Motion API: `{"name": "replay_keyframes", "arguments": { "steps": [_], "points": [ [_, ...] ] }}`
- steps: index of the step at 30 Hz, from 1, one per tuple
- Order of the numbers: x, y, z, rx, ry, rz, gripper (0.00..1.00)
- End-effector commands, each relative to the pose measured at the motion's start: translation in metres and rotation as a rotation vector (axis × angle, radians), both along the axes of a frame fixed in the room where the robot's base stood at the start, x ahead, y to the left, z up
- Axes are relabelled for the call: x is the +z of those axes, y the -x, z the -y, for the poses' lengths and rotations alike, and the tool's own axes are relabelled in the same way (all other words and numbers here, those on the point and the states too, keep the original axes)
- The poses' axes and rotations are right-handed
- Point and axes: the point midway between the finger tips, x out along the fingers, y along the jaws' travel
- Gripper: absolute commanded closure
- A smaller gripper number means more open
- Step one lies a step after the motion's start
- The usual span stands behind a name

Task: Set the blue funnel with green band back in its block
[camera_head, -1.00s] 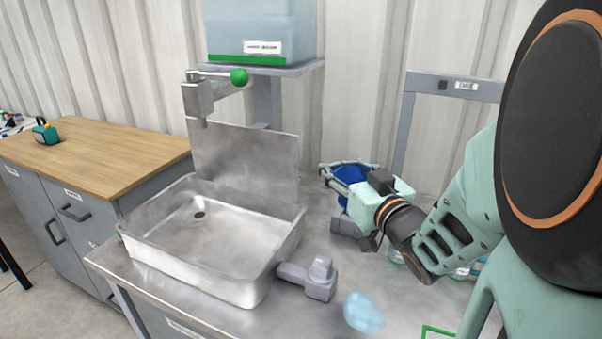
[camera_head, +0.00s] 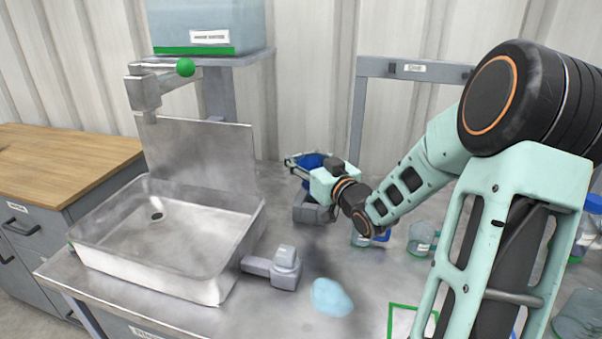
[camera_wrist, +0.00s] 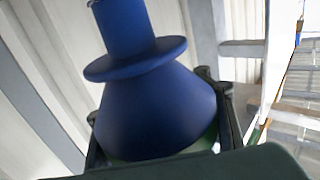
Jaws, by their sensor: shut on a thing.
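The blue funnel (camera_wrist: 150,105) fills the middle of the wrist view, its narrow spout and round flange toward the top of the picture. A strip of green shows at its wide lower edge. My gripper (camera_head: 306,160) is shut on it, with dark fingers at both sides of the wide part. In the head view the funnel (camera_head: 313,162) is partly hidden by my gripper. A grey block (camera_head: 312,208) stands on the steel bench just below my gripper; its top is partly hidden. I cannot tell whether the funnel touches it.
A steel basin (camera_head: 170,235) is at left, with a grey fitting (camera_head: 283,267) beside it. A pale blue patch (camera_head: 331,297) lies on the bench (camera_head: 262,310) in front. Clear jars (camera_head: 421,238) stand right of my gripper. A grey frame (camera_head: 362,110) rises behind.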

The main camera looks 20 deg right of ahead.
Motion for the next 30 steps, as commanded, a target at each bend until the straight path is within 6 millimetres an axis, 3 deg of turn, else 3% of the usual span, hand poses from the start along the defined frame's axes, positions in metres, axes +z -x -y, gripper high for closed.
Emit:
{"name": "replay_keyframes", "arguments": {
  "steps": [13,18,30],
  "points": [
    [-0.035,-0.025,0.011,0.000,-0.002,-0.001,0.89],
    [-0.057,-0.024,0.011,0.000,-0.001,-0.002,0.89],
    [-0.062,-0.024,0.011,-0.001,0.001,-0.001,0.89]
  ]
}}
